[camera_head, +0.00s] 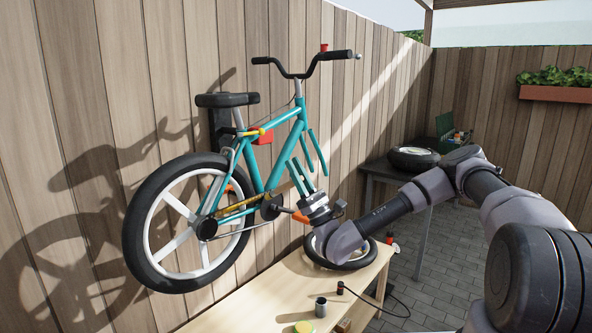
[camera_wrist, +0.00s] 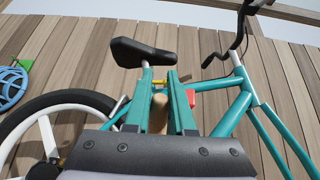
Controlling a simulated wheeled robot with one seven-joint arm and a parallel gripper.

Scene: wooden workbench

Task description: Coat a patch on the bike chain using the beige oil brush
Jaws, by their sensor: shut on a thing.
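The teal bike (camera_head: 262,165) is held up by the wooden wall with its white-spoked rear wheel to the left. Its chain (camera_head: 236,208) runs from the rear hub to the dark crank, low on the frame. My gripper (camera_head: 295,164) is at the right of the crank, its teal fingers pointing up in front of the frame. In the wrist view my gripper (camera_wrist: 159,76) is shut on a beige, rounded thing, seemingly the oil brush (camera_wrist: 158,113). The brush's bristles cannot be made out. The gripper is apart from the chain in the head view.
A wooden workbench (camera_head: 255,303) lies below, with a loose tire (camera_head: 345,258), a dark cup (camera_head: 320,307), a green-yellow round thing (camera_head: 303,327) and a red-black item (camera_head: 341,288). An orange pedal (camera_head: 300,217) sticks out close to my gripper.

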